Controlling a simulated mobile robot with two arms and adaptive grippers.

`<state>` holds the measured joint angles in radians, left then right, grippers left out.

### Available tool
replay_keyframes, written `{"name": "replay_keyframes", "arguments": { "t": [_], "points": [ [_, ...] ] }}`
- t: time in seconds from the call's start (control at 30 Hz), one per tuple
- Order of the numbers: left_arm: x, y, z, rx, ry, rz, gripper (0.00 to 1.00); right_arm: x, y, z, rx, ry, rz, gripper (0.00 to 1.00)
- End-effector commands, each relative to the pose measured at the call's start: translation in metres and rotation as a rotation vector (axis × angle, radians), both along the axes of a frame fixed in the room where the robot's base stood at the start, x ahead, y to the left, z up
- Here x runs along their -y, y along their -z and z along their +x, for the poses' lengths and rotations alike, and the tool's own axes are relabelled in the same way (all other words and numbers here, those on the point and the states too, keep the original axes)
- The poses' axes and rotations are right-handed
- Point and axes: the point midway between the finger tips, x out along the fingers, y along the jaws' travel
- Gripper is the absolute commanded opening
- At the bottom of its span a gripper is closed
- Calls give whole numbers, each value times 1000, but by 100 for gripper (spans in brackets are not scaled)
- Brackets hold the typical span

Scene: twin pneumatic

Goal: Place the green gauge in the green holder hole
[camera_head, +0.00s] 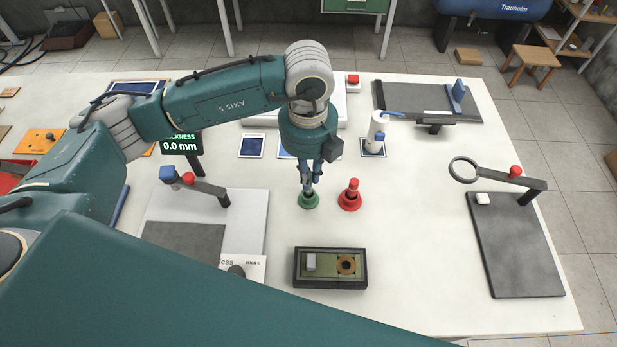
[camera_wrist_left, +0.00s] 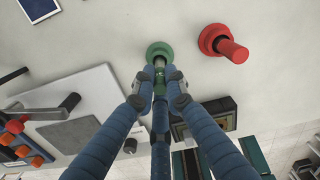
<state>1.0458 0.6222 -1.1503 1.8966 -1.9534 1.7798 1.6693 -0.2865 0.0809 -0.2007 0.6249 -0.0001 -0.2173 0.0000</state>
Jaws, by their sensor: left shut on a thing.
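The green holder (camera_head: 308,201) is a round green base on the white table, left of the red one. In the wrist view the green holder (camera_wrist_left: 158,47) shows as a ring just beyond my fingertips. My left gripper (camera_head: 307,187) points down over it, its fingers (camera_wrist_left: 159,90) shut on the green gauge (camera_wrist_left: 160,66), a slim piece mostly hidden between them. The gauge's lower end is at the holder; I cannot tell how deep it sits in the hole. My right gripper is not in view.
A red gauge stands in a red holder (camera_head: 349,201) close to the right. A dark tray (camera_head: 330,282) with a grey block and a brass ring lies in front. A magnifier stand (camera_head: 515,245) is at the right. A grey plate (camera_head: 183,246) with a stand is at the left.

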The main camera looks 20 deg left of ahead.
Motion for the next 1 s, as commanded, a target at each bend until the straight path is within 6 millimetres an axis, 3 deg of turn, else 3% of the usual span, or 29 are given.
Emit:
{"name": "replay_keyframes", "arguments": {
  "t": [0.23,0.57,0.6,0.7,1.0],
  "points": [
    [0,26,0,-1,-1,0,0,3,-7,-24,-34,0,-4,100],
    [0,30,0,0,0,0,0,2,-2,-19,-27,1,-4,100],
    [0,30,0,0,0,0,13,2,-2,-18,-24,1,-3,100],
    [0,29,0,-1,0,-1,30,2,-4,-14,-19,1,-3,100],
    [0,27,0,-1,0,-1,30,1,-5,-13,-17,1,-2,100]
  ]
}}
